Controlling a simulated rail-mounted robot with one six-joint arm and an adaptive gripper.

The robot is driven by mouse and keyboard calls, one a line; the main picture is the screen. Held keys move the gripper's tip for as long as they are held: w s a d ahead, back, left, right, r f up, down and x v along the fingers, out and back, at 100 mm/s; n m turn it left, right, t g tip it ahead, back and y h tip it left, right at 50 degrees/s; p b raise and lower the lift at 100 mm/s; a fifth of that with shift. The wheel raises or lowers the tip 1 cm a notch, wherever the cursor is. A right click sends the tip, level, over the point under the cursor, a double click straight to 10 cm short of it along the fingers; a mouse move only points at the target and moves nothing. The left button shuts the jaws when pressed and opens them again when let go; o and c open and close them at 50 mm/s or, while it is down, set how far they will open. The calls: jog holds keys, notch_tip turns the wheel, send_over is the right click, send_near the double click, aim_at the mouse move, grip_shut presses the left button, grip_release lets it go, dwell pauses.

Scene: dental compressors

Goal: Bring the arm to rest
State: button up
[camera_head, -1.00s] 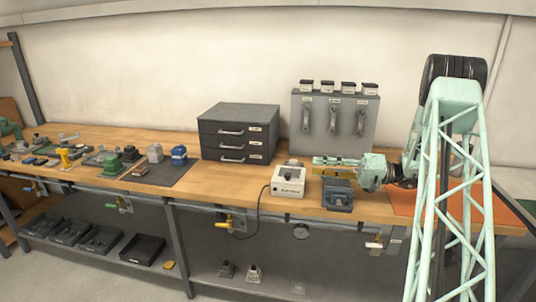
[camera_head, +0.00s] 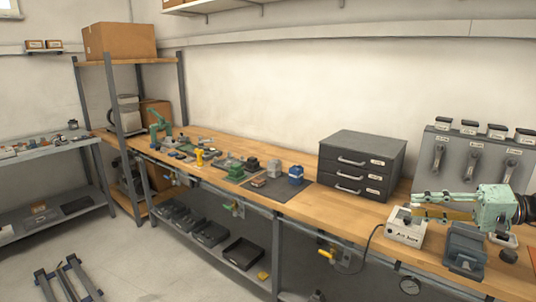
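My gripper (camera_head: 414,203) is at the right of the view, low over the workbench (camera_head: 232,146), pointing left. The rest of my arm is cut off by the right edge. Contact with the box cannot be made out.
A dark three-drawer cabinet (camera_head: 350,179) stands left of the gripper, and a grey tool panel (camera_head: 470,160) behind it. Several small fixtures rest on a dark mat (camera_head: 283,192) farther left. A shelf rack (camera_head: 133,62) stands at the far left end. Bare bench lies before the cabinet.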

jog(key=s+a+r+n+g+h, duration=0.1)
jog(key=s+a+r+g+h, duration=0.3)
jog(key=s+a, duration=0.6)
jog(key=s+a+r+g+h, duration=0.1)
jog(key=s+a+r+g, duration=0.2)
jog(key=s+a+r, duration=0.7)
jog(key=s+a+t+h, duration=0.2)
jog(key=s+a+h, duration=0.1)
jog(key=s, duration=0.9)
jog(key=s+a+f+n+t+h, duration=0.1)
jog(key=s+a+h, duration=0.3)
jog(key=s, duration=0.9)
jog(key=shift+s+f+t+h+p, duration=0.15)
jog(key=shift+f+t+h+p, duration=0.2)
jog(key=shift+h, duration=0.65)
jog(key=shift+o, duration=0.4)
